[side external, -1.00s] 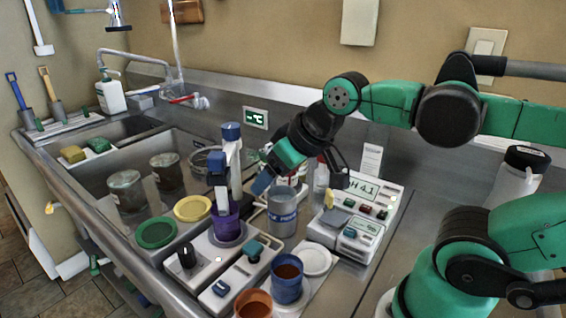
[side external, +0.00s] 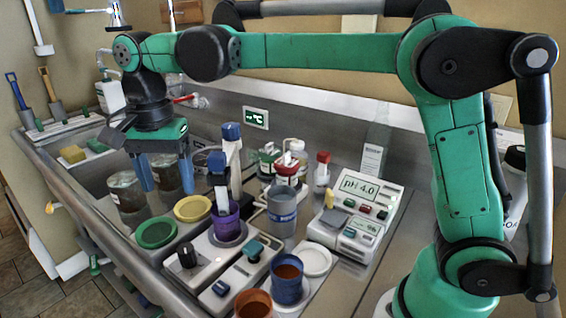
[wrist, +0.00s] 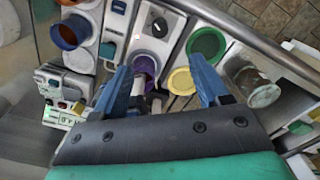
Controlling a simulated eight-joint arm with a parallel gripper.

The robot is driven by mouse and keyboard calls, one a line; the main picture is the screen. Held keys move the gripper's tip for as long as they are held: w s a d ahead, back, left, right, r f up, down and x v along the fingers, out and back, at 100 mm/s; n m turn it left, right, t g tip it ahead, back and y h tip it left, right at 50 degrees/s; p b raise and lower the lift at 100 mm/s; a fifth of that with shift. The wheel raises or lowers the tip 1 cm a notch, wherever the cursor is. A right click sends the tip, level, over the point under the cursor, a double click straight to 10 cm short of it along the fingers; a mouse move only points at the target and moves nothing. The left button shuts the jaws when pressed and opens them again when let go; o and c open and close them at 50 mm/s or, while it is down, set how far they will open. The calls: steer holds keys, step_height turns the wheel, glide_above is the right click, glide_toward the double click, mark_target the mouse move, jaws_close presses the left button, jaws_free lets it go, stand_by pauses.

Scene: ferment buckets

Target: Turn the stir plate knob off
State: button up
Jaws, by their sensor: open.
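The white stir plate (side external: 207,262) stands at the front of the counter with a black knob (side external: 186,254) on its near end and a purple vessel (side external: 228,222) on its far end. The black knob also shows in the wrist view (wrist: 159,27), beyond the fingertips, with nothing touching it. My gripper (side external: 167,186) is open and empty, pointing down above the sink-side jars, to the left of and higher than the stir plate. In the wrist view my gripper (wrist: 160,68) has its blue fingers spread, with part of the purple vessel (wrist: 145,66) between them.
A second white unit with a teal knob (side external: 254,250) stands right of the stir plate. Green (side external: 156,233) and yellow (side external: 193,208) lids lie to its left. A blue cup (side external: 287,283), grey canister (side external: 282,212) and pH meter (side external: 358,205) crowd the right. A tall blue-topped piece (side external: 231,150) rises behind.

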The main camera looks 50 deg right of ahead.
mark_target(185, 248)
step_height(185, 248, down, 15)
steer(key=shift+r, duration=0.1)
stand_by(0.3)
jaws_close()
